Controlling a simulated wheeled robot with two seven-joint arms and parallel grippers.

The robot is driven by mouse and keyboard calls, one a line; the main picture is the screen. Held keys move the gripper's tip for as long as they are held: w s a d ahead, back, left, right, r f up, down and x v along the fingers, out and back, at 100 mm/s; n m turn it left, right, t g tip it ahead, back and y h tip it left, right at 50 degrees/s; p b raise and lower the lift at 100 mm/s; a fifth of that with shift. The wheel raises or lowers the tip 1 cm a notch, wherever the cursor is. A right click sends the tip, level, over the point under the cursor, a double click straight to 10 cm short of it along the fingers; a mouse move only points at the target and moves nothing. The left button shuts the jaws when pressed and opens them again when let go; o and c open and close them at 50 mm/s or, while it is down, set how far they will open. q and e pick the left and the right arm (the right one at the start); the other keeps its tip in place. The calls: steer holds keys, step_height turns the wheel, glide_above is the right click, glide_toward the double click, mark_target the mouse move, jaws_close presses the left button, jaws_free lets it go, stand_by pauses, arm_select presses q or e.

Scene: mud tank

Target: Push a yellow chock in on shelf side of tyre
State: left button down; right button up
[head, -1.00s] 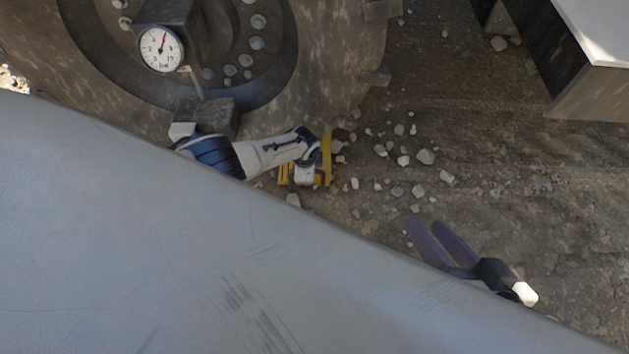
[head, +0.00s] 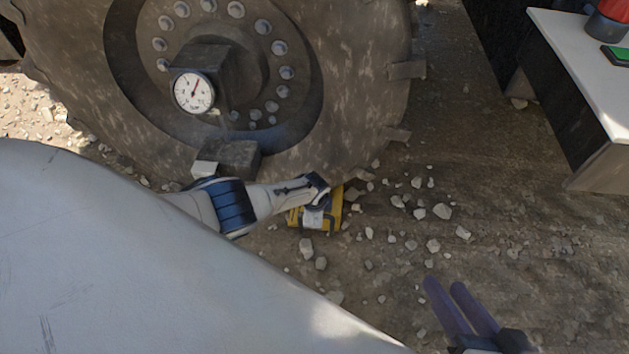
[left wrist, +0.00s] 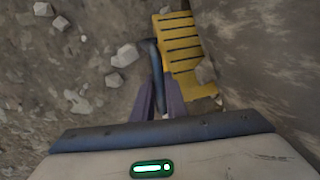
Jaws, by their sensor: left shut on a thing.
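The big muddy tyre (head: 372,95) stands upright at the top of the head view. The yellow chock (head: 334,207) lies on the ground by the tyre's lower right, on the shelf side. My left arm reaches down to it, and the wrist hides part of it. In the left wrist view, the ribbed yellow chock (left wrist: 180,45) lies beside the tyre wall (left wrist: 265,50). My left gripper (left wrist: 159,90) is shut on the chock's dark bar-like handle (left wrist: 154,58). My right gripper (head: 444,285) is open and empty over the ground at lower right.
A white-topped shelf (head: 580,75) stands at the right, with a red and dark object on it. A pressure gauge (head: 193,92) shows in front of the wheel hub. Loose stones (head: 442,211) lie around the chock. The ground between tyre and shelf is otherwise open.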

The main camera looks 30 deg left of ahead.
arm_select(q)
steer(key=shift+a, duration=0.2)
steer(key=c, duration=1.7)
jaws_free()
steer(key=o, duration=0.4)
steer(key=shift+s, duration=0.15)
steer(key=shift+d, duration=0.1)
